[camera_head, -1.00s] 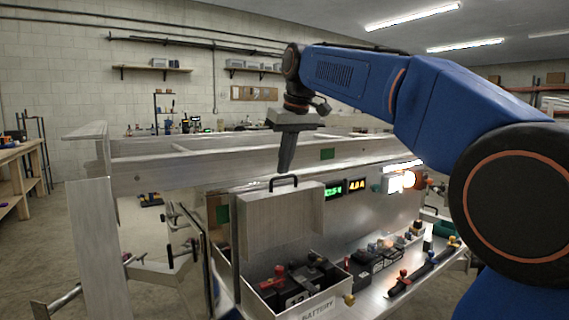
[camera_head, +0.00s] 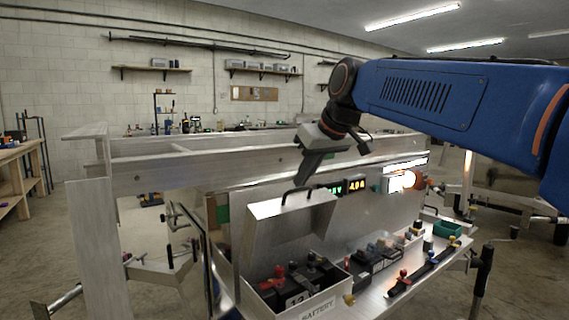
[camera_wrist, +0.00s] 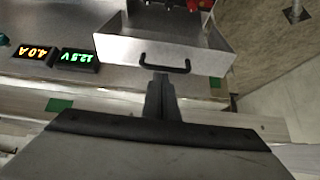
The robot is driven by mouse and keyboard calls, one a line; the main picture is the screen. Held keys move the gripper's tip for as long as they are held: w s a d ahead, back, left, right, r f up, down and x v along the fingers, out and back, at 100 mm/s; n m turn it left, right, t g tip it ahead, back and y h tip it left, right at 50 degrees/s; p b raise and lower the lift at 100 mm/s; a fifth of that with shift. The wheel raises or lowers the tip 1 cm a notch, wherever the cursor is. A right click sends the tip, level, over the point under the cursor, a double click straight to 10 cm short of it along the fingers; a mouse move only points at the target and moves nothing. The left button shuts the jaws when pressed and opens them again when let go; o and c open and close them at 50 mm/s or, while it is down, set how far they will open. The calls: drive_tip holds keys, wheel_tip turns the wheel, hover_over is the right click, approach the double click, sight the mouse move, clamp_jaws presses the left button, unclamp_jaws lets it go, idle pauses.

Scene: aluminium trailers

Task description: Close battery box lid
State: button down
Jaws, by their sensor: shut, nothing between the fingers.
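The battery box (camera_head: 318,303) stands on the trailer shelf in the head view, with a battery (camera_head: 300,281) and red and black terminals inside. Its aluminium lid (camera_head: 285,225) is open and leans forward over the box, with a black handle (camera_head: 297,194) on its upper edge. My gripper (camera_head: 301,183) is shut and empty, its fingertips at the lid's upper edge just behind the handle. In the wrist view the fingers (camera_wrist: 161,80) point at the lid (camera_wrist: 160,48) beside its handle (camera_wrist: 166,66). Whether they touch the lid is hard to tell.
Two lit meters (camera_head: 346,187) are on the panel right of the lid. A work lamp (camera_head: 405,181) glows farther right. Black blocks (camera_head: 375,256) and a green tray (camera_head: 447,230) sit on the shelf. The trailer's upper rail (camera_head: 200,166) runs behind the lid.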

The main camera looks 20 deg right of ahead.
drive_tip(key=s+d+f+t, duration=0.2)
drive_tip(key=s+d+f, duration=0.2)
drive_tip(key=s+f, duration=0.95)
drive_tip(key=f, duration=1.2)
drive_tip(key=shift+s+d+y, duration=0.25)
drive_tip(key=shift+d+y, duration=0.05)
drive_tip(key=shift+r, duration=0.15)
drive_tip(key=v, duration=0.7)
drive_tip(key=shift+s, duration=0.2)
